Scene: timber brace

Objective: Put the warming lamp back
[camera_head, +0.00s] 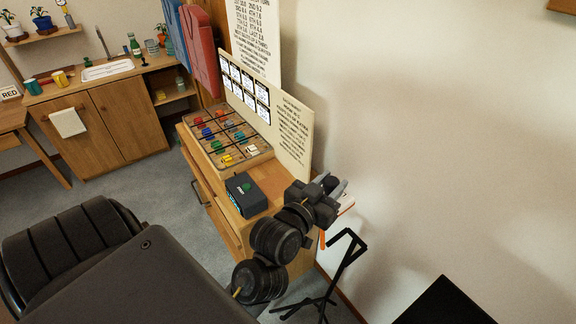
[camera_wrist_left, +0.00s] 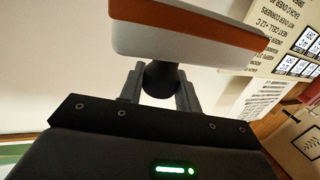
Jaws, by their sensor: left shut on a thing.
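My left gripper (camera_head: 338,188) reaches over the right end of the wooden cabinet, near the wall. In the left wrist view its fingers (camera_wrist_left: 160,88) are shut on a dark round knob. The knob joins a flat white body with an orange band, which looks like the warming lamp (camera_wrist_left: 185,38). In the head view only a small pale edge of the lamp (camera_head: 347,204) shows beside the gripper; the rest is hidden behind it. My right gripper is not in view.
The wooden cabinet (camera_head: 206,178) carries a divided tray (camera_head: 237,161) of coloured items and a dark box (camera_head: 246,194). A printed board (camera_head: 291,134) stands behind them. A black tripod stand (camera_head: 345,262) is on the floor right of the cabinet.

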